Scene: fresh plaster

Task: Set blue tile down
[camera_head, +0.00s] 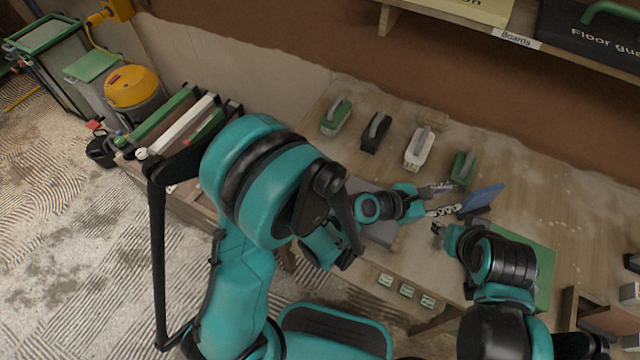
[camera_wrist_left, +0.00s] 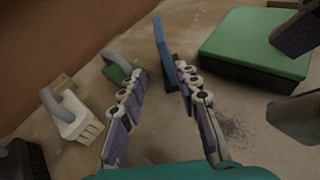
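The blue tile (camera_head: 484,198) is tilted up on edge just past the fingertips of my left gripper (camera_head: 446,199). In the left wrist view the blue tile (camera_wrist_left: 162,45) rises beside the right-hand fingertip, and its lower part is hidden behind that finger. The two fingers of my left gripper (camera_wrist_left: 160,72) are spread with a clear gap. I cannot tell whether the tile touches the finger or what bears it. My right gripper (camera_head: 439,230) is low near the table's front, its fingers small and partly hidden.
A green board (camera_head: 542,262) lies under my right arm. A grey slab (camera_head: 383,232) lies under my left wrist. The table right of the tile is clear.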

